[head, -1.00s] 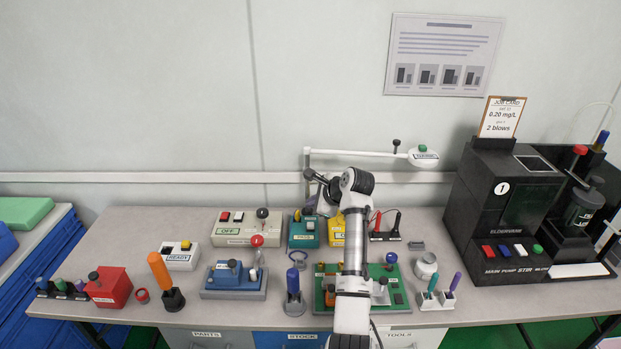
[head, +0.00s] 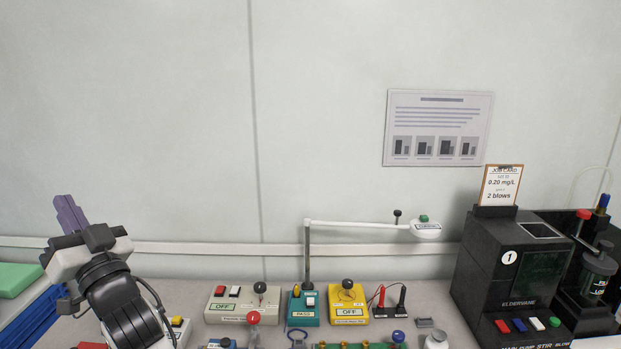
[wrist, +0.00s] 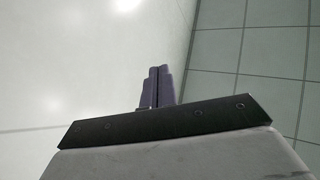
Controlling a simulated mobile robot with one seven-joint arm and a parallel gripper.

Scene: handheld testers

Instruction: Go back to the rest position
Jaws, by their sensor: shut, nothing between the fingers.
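My gripper (head: 69,214) is raised at the left side of the head view, in front of the wall and above the left part of the bench. Its purple fingers are together and point up, with nothing between them. In the wrist view the shut fingers (wrist: 158,86) show against a pale wall and a tiled surface. My gripper touches nothing that I can see. My arm hides part of the bench's left end.
The bench holds a grey OFF box (head: 236,305), a teal box (head: 303,309), a yellow OFF box (head: 348,305) and a black machine (head: 510,265) at right.

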